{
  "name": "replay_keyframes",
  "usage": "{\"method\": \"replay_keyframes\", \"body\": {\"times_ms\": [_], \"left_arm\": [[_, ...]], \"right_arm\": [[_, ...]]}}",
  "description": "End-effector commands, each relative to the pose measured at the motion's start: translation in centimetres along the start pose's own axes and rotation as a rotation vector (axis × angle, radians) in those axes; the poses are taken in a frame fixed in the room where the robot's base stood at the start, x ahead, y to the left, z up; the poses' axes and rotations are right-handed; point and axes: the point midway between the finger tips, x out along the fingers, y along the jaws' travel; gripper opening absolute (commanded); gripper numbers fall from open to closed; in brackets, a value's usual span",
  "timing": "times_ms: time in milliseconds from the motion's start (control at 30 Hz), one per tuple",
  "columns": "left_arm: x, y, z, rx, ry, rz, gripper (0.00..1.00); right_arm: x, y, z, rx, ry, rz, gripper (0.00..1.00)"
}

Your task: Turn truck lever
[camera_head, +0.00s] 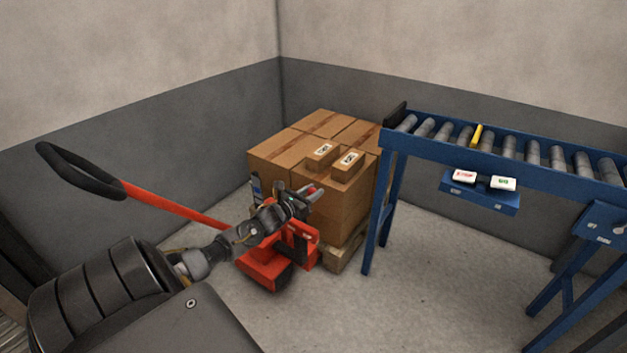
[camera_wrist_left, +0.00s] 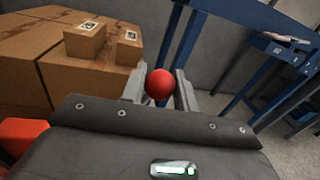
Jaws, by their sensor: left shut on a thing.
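The red pallet truck (camera_head: 268,272) stands at the centre of the head view, with its black loop handle (camera_head: 82,172) on a red bar slanting up to the left. The lever's red ball knob (camera_wrist_left: 159,85) shows in the left wrist view between the two fingers. My left gripper (camera_head: 314,192) is shut on the knob, in front of the boxes; it also shows in the left wrist view (camera_wrist_left: 160,88). The rest of the lever is hidden behind the gripper. My right gripper is not in view.
Large cardboard boxes (camera_head: 335,215), with two small labelled boxes on top, sit on a wooden pallet (camera_head: 345,250) at the truck. A blue roller conveyor (camera_head: 545,178) stands to the right. Grey walls close off the back. Floor (camera_head: 430,290) below the conveyor is clear.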

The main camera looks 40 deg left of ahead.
Motion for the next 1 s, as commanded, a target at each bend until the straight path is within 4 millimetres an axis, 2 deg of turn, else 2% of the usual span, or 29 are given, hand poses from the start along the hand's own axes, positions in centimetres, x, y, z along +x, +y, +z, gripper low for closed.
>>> {"method": "replay_keyframes", "body": {"times_ms": [200, 667, 700, 833, 1000], "left_arm": [[0.11, -0.92, -0.77, -0.003, 0.006, -0.005, 0.00], [0.21, -1.29, -1.03, -0.004, 0.010, -0.009, 0.00], [0.21, -1.30, -1.04, -0.004, 0.010, -0.009, 0.34], [0.22, -1.21, -0.94, -0.003, 0.008, -0.008, 0.50], [0.20, -1.07, -0.81, -0.002, 0.006, -0.005, 0.50]], "right_arm": [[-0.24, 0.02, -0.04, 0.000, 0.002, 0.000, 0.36], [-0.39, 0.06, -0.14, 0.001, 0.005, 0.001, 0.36], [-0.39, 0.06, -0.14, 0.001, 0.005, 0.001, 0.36], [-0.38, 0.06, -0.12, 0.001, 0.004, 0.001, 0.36], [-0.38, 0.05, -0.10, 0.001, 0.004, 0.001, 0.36]]}}
